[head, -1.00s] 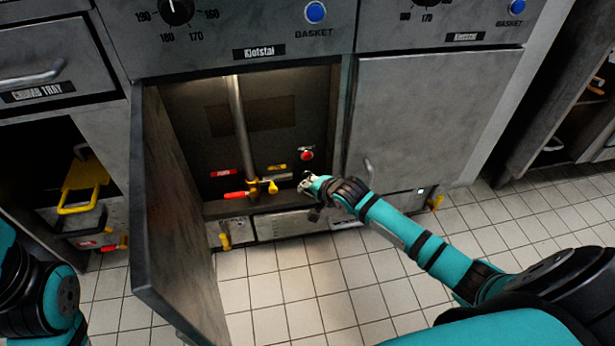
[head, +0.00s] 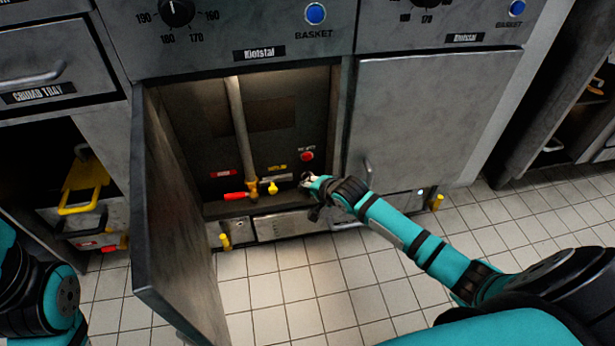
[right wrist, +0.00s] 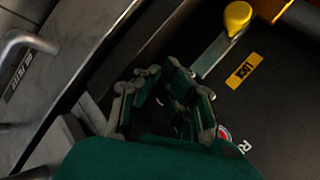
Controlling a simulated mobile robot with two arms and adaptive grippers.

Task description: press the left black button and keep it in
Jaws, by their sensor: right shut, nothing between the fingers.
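I cannot make out a black button in either view. A red round button (head: 307,156) is on the dark back panel inside the open cabinet; in the right wrist view a red and pale round part (right wrist: 224,133) shows partly behind my fingers. My right gripper (head: 306,181) is at the cabinet's opening, below the red button and right of the yellow valve handle (head: 272,187). In the right wrist view its fingers (right wrist: 168,88) are shut and empty. I cannot tell whether they touch anything. My left gripper is out of view.
The cabinet door (head: 170,215) stands open on the left. A vertical pipe (head: 240,125) and a red handle (head: 235,195) are inside the cabinet. The closed door (head: 430,110) is on the right. The tiled floor (head: 300,290) in front is clear.

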